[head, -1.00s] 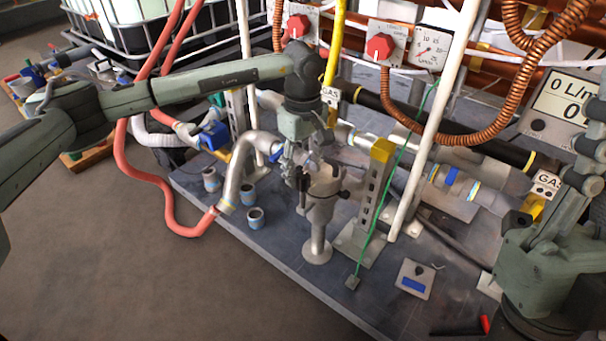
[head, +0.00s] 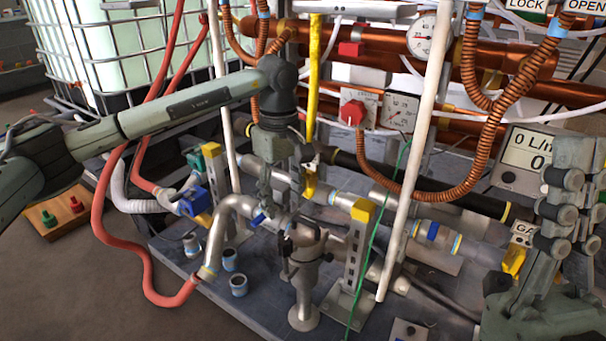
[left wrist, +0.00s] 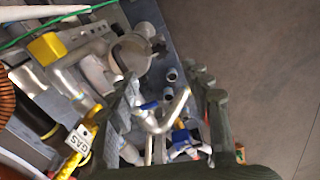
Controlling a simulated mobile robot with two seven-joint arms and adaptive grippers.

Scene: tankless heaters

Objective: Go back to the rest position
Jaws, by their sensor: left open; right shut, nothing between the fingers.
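My left gripper (head: 265,205) hangs from the left arm in the middle of the head view, pointing down. It is open, with nothing seen between its fingers. It is just left of and behind a grey metal cup-shaped fitting (head: 305,250) on a round-footed stand; I cannot tell if they touch. In the left wrist view its fingers (left wrist: 168,112) stand apart, with the bent silver pipe and the floor beyond. My right gripper (head: 566,190) is at the right edge of the head view, in front of the flow display, shut and empty.
A bent silver pipe (head: 217,235) joins a red hose (head: 148,275) left of my left gripper. A yellow-topped post (head: 353,245), a green cable and a white pole (head: 412,185) stand to its right. Copper pipes run behind. Open floor (head: 75,285) lies at the lower left.

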